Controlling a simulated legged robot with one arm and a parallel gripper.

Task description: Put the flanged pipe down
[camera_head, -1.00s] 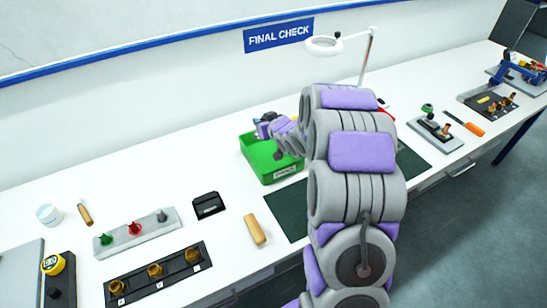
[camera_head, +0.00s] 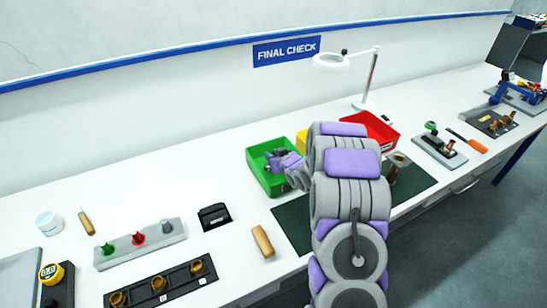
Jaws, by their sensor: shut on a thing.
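My gripper (camera_head: 275,159) is low over the green bin (camera_head: 267,186), left of the arm's upper links. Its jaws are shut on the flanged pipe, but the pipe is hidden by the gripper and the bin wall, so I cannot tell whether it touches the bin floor. A brown metal flanged piece (camera_head: 398,162) stands on the dark green mat (camera_head: 292,222), just right of my arm and apart from the gripper.
A yellow bin (camera_head: 301,141) and a red bin (camera_head: 380,131) are partly behind my arm. A ring lamp (camera_head: 331,61) stands at the back. A wooden block (camera_head: 263,241) and a black box (camera_head: 214,216) lie left of the mat.

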